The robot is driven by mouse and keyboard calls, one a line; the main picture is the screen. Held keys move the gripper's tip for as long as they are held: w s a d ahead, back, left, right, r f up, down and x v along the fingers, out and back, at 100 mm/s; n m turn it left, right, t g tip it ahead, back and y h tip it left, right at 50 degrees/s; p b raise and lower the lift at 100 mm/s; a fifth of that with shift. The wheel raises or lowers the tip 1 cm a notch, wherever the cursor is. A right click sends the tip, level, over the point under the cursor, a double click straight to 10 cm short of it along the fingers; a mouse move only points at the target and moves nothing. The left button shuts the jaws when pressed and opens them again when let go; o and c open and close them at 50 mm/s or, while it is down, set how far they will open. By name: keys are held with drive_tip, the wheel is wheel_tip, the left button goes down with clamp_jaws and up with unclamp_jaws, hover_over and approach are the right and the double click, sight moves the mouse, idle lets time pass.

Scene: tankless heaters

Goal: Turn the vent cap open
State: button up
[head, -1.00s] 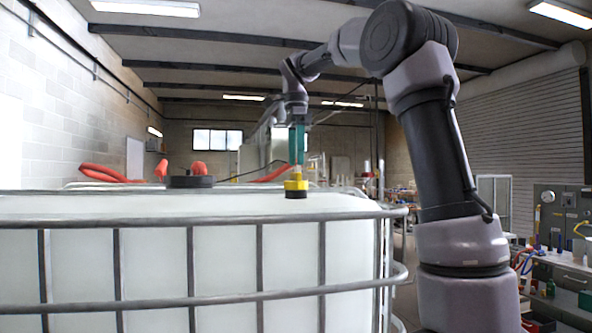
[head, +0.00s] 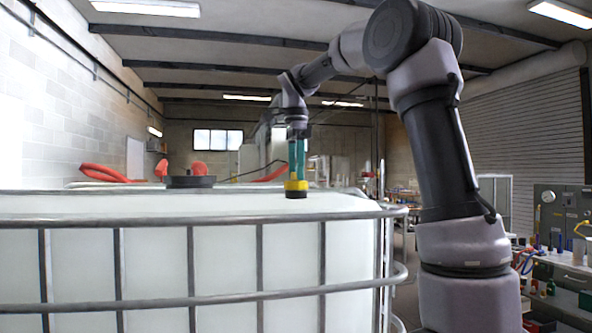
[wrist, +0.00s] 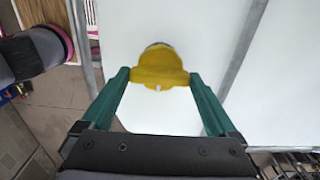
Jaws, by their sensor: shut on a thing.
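The yellow vent cap (head: 296,186) sits on a black base on top of the white tank (head: 110,207), near its right end. In the wrist view the cap (wrist: 160,58) is seen from above, with a raised bar across it and a small pale mark near its lower edge. My gripper (head: 297,178) points down with its green fingers at the cap. In the wrist view my gripper (wrist: 160,77) has a fingertip at each end of the bar and is shut on it. The fingertips hide the cap's upper part in the head view.
A metal cage (head: 200,225) with rails surrounds the tank. Red hoses (head: 105,173) show behind the tank. The tank top between lid and cap is clear.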

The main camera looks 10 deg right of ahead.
drive_tip(key=shift+n, duration=0.3)
drive_tip(key=n, duration=0.8)
drive_tip(key=shift+r, duration=0.1)
drive_tip(key=n, duration=0.9)
idle(0.3)
drive_tip(key=o, duration=1)
